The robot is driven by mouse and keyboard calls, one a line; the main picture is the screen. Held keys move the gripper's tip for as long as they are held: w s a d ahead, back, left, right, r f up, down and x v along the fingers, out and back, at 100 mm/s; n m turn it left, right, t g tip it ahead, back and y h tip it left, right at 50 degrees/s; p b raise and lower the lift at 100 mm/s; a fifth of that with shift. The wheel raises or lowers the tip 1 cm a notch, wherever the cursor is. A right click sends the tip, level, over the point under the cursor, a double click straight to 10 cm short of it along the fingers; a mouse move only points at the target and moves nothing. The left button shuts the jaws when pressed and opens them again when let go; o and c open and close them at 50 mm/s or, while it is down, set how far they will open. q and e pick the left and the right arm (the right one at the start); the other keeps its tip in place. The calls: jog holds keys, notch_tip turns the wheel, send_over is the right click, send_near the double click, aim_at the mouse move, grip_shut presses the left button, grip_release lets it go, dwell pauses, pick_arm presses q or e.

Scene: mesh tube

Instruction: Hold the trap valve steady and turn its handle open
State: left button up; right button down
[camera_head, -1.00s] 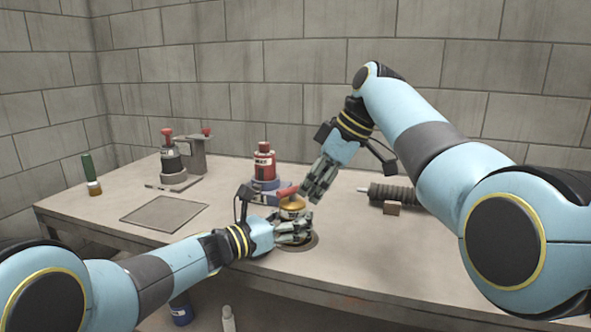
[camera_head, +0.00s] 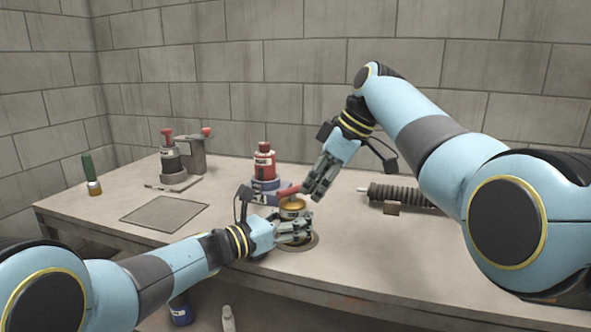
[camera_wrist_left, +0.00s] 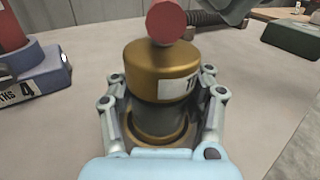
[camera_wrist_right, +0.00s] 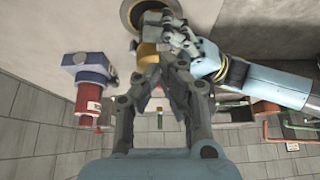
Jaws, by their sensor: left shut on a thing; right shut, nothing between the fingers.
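The trap valve (camera_head: 292,205) is a brass, capped cylinder standing upright on a round base on the bench. Its red handle (camera_head: 289,189) sticks out at the top; in the left wrist view its round red end (camera_wrist_left: 166,22) shows above the brass cap (camera_wrist_left: 160,68). My left gripper (camera_head: 298,232) is shut around the valve's lower body, with fingers on both sides in the left wrist view. My right gripper (camera_head: 313,195) is shut and empty, close beside the handle's right end. Whether it touches the handle is hard to tell. The right wrist view shows part of the brass valve (camera_wrist_right: 148,50) beyond its fingers.
A red bottle-like unit on a blue base (camera_head: 264,165) stands just behind the valve. A dark ribbed cylinder (camera_head: 400,195) lies to the right. A grey plate (camera_head: 165,213), a red-topped grey device (camera_head: 172,162) and a green-handled tool (camera_head: 91,175) are left. The bench's front right is clear.

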jog(key=shift+w+d, duration=0.2)
jog(key=shift+w, duration=0.65)
jog(key=shift+w, duration=0.25)
jog(key=shift+d, duration=0.1)
notch_tip(320, 180, up, 6)
jog(key=shift+d, duration=0.3)
dwell(0.5)
jog(key=shift+r, duration=0.1)
